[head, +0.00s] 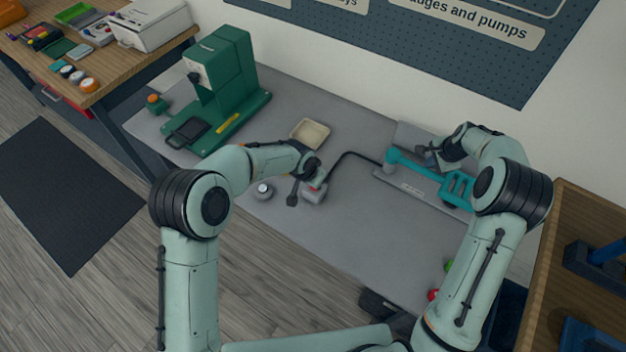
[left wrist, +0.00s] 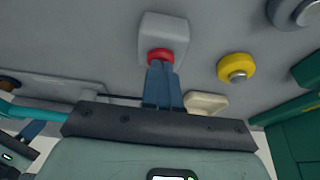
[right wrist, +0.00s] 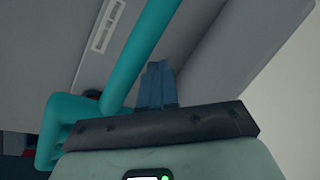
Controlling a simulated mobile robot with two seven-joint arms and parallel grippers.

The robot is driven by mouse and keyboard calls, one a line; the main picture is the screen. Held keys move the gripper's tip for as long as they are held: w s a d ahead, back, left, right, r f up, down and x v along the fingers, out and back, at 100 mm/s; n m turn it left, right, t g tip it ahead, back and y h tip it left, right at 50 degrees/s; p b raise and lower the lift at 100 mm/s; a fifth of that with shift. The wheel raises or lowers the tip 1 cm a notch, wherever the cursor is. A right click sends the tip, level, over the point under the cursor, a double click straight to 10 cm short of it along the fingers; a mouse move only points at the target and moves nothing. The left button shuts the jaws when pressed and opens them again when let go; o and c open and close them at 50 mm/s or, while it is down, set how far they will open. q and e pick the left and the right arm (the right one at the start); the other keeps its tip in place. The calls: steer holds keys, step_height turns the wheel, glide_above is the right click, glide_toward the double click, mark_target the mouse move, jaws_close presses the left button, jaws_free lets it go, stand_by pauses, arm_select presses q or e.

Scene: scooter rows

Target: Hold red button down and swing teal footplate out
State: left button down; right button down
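The red button (left wrist: 160,56) sits on a small pale grey box (left wrist: 165,32); in the head view the box (head: 312,195) stands mid-bench. My left gripper (left wrist: 160,68) is shut and empty, its tips at the button, overlapping its near edge. How far the button is pressed I cannot tell. The teal footplate (head: 457,188) is an open frame on a teal arm (head: 413,165), pivoted at the left end of a grey base (head: 410,186). It lies along that base. My right gripper (right wrist: 157,68) is shut and empty, beside the teal bar (right wrist: 140,50) on its wall side; contact is unclear.
A dark cable runs from the box to the base. A beige tray (head: 310,133), a round grey knob piece (head: 262,190) and a green press (head: 225,85) stand to the left. Red and green balls (head: 433,295) lie near the front right. The bench's front middle is clear.

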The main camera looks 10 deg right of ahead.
arm_select(q)
steer(key=shift+s, duration=0.1)
arm_select(e)
steer(key=shift+s+a, duration=1.05)
steer(key=shift+s, duration=0.25)
steer(key=shift+s+a, duration=1.05)
steer(key=shift+s, duration=0.2)
step_height(320, 180, up, 7)
steer(key=w+d, duration=0.1)
steer(key=shift+w, duration=0.1)
arm_select(q)
step_height(320, 180, up, 7)
stand_by(0.4)
stand_by(0.5)
